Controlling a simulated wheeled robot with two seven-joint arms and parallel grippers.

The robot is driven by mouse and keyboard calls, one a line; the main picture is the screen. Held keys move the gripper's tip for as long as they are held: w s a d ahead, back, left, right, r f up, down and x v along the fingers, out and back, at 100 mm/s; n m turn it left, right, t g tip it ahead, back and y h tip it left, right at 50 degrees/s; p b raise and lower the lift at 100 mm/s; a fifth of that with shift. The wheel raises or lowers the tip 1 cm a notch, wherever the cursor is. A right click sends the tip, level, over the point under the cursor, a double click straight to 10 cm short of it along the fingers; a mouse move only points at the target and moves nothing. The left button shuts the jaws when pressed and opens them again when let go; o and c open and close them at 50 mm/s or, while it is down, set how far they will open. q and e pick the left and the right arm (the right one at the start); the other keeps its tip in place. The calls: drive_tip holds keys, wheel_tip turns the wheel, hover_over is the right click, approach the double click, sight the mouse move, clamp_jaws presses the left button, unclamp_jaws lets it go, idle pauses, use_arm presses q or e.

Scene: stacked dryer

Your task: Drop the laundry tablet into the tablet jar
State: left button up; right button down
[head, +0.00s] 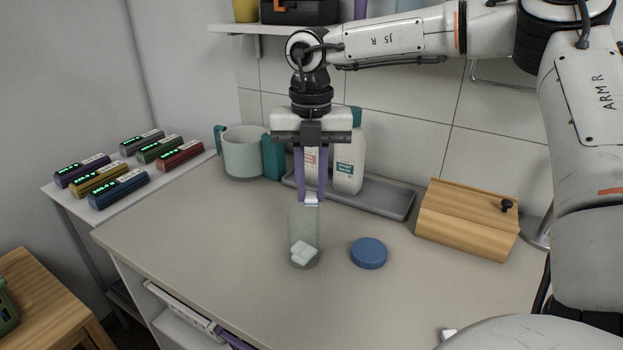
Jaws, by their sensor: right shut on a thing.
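The tablet jar (303,232) is a clear, tall, open glass standing on the counter, with some white tablets (303,252) at its bottom. My right gripper (312,198) points straight down with its purple fingers directly above the jar's mouth. It is shut on a small white laundry tablet (312,202), which shows between the fingertips at about the height of the jar's rim. I cannot tell whether the tablet is just above the rim or slightly inside it. The blue round lid (369,253) lies flat on the counter right of the jar. My left gripper is not in view.
Behind the jar, white bottles (348,160) stand in a grey tray (385,199). A grey-green mug (243,152) is at back left, a wooden box (466,220) at right. Several coloured devices sit on a white side table (78,208). The counter (220,245) left of the jar is clear.

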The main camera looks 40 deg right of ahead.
sight(311, 195)
drive_tip(key=c, duration=1.5)
unclamp_jaws()
drive_tip(key=shift+r, duration=0.1)
wheel_tip(311, 195, up, 10)
drive_tip(key=shift+r+b, duration=0.1)
drive_tip(key=shift+b, duration=0.35)
